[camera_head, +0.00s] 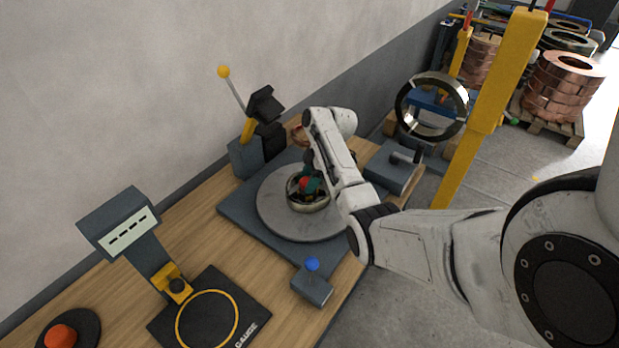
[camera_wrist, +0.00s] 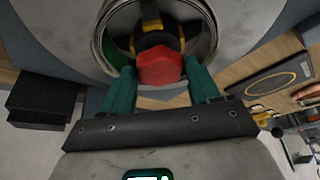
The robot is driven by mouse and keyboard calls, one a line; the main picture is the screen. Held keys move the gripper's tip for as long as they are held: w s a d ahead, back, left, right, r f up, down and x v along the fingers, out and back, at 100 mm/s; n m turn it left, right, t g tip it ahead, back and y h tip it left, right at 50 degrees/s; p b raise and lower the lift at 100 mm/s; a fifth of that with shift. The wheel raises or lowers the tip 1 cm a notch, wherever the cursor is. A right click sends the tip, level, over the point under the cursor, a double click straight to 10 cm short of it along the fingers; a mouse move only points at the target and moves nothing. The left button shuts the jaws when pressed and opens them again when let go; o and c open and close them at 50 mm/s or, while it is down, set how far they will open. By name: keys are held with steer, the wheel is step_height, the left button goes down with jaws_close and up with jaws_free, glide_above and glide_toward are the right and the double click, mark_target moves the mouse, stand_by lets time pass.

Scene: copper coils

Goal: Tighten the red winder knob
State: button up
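The red winder knob (camera_wrist: 162,67) sits in the middle of a metal ring (camera_wrist: 104,48), in front of a black and yellow part, in the wrist view. My gripper (camera_wrist: 161,68) has two green fingers, one on each side of the knob with little or no gap. I cannot tell whether they touch it. In the head view the red knob (camera_head: 305,183) shows inside the ring on a round grey turntable (camera_head: 270,210). My arm partly covers the turntable there, and the fingers are small.
A blue-knobbed block (camera_head: 312,283) stands at the turntable's front, and a lever stand (camera_head: 262,125) behind it. A grey block with a handle (camera_head: 392,168) is to the right. A gauge plate (camera_head: 250,295), display (camera_head: 125,228) and red button (camera_head: 60,337) lie left.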

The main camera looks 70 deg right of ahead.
steer(key=c, duration=0.7)
